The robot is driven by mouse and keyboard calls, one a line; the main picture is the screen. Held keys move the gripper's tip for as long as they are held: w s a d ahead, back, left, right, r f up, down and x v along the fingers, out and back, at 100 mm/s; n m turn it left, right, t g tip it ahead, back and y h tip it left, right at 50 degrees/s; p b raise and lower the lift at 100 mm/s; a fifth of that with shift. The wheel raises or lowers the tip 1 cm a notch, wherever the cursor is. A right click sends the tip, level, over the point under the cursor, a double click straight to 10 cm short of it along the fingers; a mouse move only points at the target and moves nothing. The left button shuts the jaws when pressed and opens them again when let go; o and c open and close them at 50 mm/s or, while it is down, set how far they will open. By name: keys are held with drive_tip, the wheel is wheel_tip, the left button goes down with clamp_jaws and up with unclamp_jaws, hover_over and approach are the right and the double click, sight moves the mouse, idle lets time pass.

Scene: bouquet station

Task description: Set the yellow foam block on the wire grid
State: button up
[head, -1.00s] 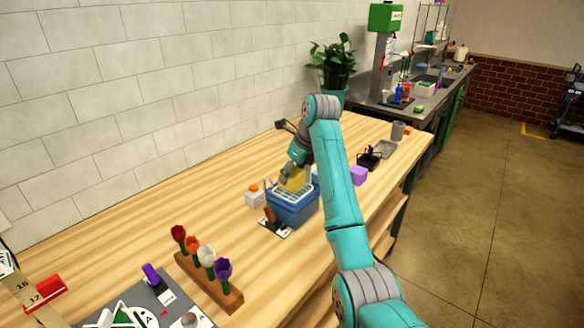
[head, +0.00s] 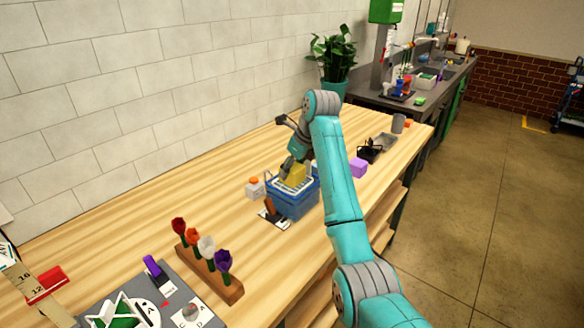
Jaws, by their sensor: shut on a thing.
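The yellow foam block (head: 295,174) is in my gripper (head: 289,170), which is shut on it. The block is at the top of a blue bin (head: 293,202), over the pale wire grid (head: 284,185) that covers the bin. At this size I cannot tell whether the block touches the grid. My gripper comes down from above and hides part of the block and the grid's far side.
A white bottle with an orange cap (head: 255,188) stands left of the bin. A purple block (head: 358,167) and a black wire holder (head: 369,152) are to the right. A wooden rack of flowers (head: 212,275) stands in front. Bare wood lies toward the wall.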

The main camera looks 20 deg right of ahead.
drive_tip(key=o, duration=1)
drive_tip(key=shift+o, duration=0.2)
drive_tip(key=shift+r, duration=0.2)
drive_tip(key=shift+d+r, duration=0.1)
drive_tip(key=shift+r, duration=1.25)
drive_tip(key=shift+c, duration=0.9)
drive_tip(key=shift+o, duration=0.9)
drive_tip(key=shift+r, duration=2)
drive_tip(key=shift+s, duration=0.1)
